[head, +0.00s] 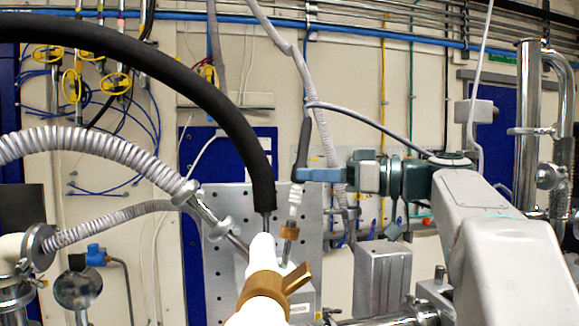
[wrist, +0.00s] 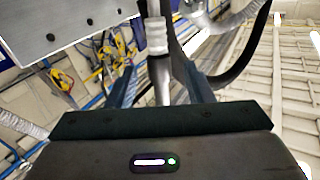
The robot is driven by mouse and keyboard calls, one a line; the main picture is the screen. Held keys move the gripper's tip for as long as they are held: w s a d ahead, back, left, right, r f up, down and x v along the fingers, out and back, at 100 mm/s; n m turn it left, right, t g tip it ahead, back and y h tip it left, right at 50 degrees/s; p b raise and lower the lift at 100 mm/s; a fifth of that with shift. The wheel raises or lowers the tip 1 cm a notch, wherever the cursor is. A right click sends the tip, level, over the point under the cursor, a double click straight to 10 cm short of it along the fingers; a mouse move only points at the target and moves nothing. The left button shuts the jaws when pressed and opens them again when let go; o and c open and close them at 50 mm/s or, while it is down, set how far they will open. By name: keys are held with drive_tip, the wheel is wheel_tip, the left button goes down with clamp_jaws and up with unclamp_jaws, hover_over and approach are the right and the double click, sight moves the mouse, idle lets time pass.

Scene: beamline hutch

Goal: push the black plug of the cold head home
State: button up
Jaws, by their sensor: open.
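In the head view, a dark plug-like sleeve (head: 302,148) hangs at the end of a grey corrugated line, and my gripper (head: 304,175) is at its lower end. A white ribbed collar (head: 294,198) shows just below my fingers, above a brass fitting (head: 290,232) by the cold head (head: 264,285). In the wrist view, my gripper (wrist: 160,85) is open, with one finger on each side of a grey cylindrical body (wrist: 160,78) and its pale ribbed collar (wrist: 157,38). I cannot tell whether the fingers touch it, or how deep the plug sits.
A thick black hose (head: 225,110) arches down to the cold head, close left of my gripper. A grey corrugated hose (head: 95,146) runs at left. A perforated metal plate (head: 225,195) stands behind. A grey metal box (head: 382,275) stands below my arm.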

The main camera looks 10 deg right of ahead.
drive_tip(key=shift+p+x, duration=0.65)
drive_tip(key=shift+x, duration=2.05)
drive_tip(key=c, duration=0.8)
